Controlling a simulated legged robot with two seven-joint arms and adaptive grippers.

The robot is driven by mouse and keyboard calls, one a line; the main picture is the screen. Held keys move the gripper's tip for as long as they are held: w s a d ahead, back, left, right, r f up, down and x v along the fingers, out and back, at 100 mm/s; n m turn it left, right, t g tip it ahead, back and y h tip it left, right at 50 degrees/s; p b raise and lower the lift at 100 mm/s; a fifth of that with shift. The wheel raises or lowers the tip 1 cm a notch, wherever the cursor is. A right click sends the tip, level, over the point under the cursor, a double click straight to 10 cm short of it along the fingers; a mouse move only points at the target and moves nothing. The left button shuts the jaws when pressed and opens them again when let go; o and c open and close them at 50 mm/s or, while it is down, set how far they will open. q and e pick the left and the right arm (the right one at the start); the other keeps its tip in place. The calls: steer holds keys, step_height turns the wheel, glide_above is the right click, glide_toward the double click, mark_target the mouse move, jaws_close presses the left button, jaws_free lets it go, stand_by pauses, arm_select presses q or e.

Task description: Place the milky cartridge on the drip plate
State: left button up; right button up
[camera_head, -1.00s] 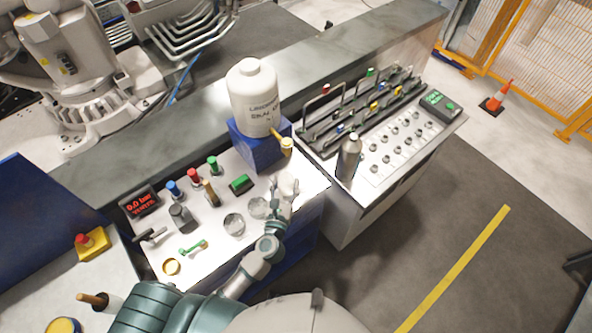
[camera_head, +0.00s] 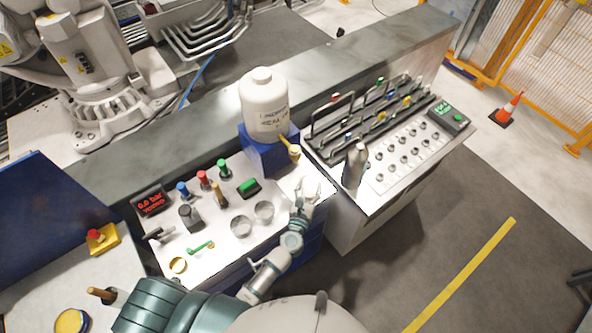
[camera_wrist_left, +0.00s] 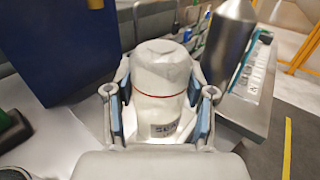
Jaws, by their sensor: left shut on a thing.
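My left gripper (camera_head: 306,192) is shut on the milky cartridge (camera_wrist_left: 160,88), a whitish cylinder with a thin red line and a printed label. In the left wrist view it stands roughly upright between the two blue finger pads. In the head view the cartridge is hard to make out against the white bench top. The gripper is at the right end of the bench top (camera_head: 220,262), below the brass tap (camera_head: 294,153). Two round, greyish discs (camera_head: 241,227) lie to its left; I cannot tell whether one is the drip plate. My right gripper is not in view.
A white tank (camera_head: 264,105) stands on a blue block (camera_head: 262,152) behind the gripper. A metal bottle (camera_head: 355,165) stands close on its right, on the neighbouring panel. Small coloured bottles (camera_head: 204,180) and a green button (camera_head: 249,187) are to the left.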

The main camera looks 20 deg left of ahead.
arm_select(q)
steer(key=w+a, duration=0.2)
steer(key=a, duration=0.1)
steer(key=shift+w+a, duration=0.15)
steer(key=w+a, duration=0.2)
steer(key=a, duration=0.1)
steer(key=shift+w+p, duration=0.2)
steer(key=shift+p, duration=0.1)
steer(key=shift+w+a+f, duration=0.1)
steer(key=shift+a+f, duration=0.05)
steer(key=shift+f, duration=0.2)
steer(key=o, duration=1.3)
steer(key=shift+f, duration=0.1)
